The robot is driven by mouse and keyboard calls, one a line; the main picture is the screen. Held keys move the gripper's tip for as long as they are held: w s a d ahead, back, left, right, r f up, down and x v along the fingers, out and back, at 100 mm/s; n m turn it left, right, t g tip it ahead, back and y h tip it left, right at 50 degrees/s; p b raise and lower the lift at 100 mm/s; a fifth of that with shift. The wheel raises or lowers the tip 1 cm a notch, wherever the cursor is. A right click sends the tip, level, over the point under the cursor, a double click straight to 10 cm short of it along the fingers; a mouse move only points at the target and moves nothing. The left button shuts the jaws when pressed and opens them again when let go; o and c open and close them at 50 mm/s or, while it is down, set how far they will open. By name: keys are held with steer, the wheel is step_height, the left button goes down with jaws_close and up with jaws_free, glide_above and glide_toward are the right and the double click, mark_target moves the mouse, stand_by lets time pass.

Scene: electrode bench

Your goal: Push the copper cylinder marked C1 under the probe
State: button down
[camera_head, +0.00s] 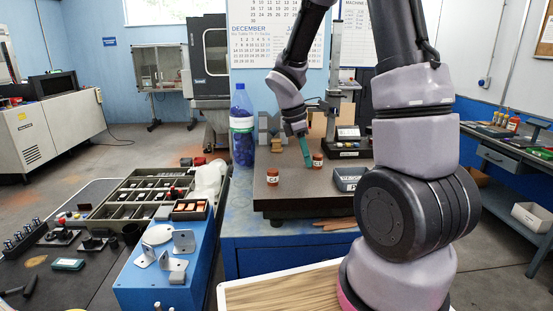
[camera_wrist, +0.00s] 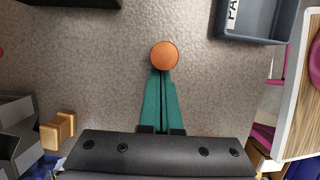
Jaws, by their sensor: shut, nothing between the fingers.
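Two short copper cylinders with white labels stand upright on the dark bench plate. One (camera_head: 318,160) is at my gripper, the other (camera_head: 272,177) is nearer the plate's left front; the marks are too small for me to read surely. My gripper (camera_head: 307,163) points down with green fingers shut and empty, just left of the first cylinder. In the wrist view a copper top (camera_wrist: 164,55) lies straight ahead of the fingertips (camera_wrist: 164,73), touching or nearly so. A measuring stand (camera_head: 334,100) with a black base rises behind; I cannot make out the probe tip.
A blue-grey bin (camera_head: 348,179) stands on the plate at right, also at the wrist view's top right (camera_wrist: 250,20). The plate (camera_head: 290,200) is bare at its front. A blue-capped bottle (camera_head: 241,125) stands left of it. A parts tray (camera_head: 140,196) is farther left.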

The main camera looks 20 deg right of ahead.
mark_target(295, 168)
steer(key=a, duration=0.2)
steer(key=w+a, duration=0.1)
steer(key=a, duration=0.1)
steer(key=shift+a+r, duration=0.15)
steer(key=v, duration=1)
steer(key=s+d+r+m+t+y, duration=0.1)
steer(key=s+r+m+t+y, duration=0.1)
steer(key=s+r+m, duration=0.4)
steer(key=s+d+r+m+t+y, duration=0.1)
steer(key=s+r+m+t+y, duration=0.2)
steer(key=s+m, duration=0.7)
steer(key=shift+s+d+r+m+t+y, duration=0.3)
steer(key=shift+r+m+t, duration=1)
steer(key=shift+r+m, duration=0.7)
steer(key=shift+w+d+f, duration=0.1)
steer(key=shift+w, duration=0.1)
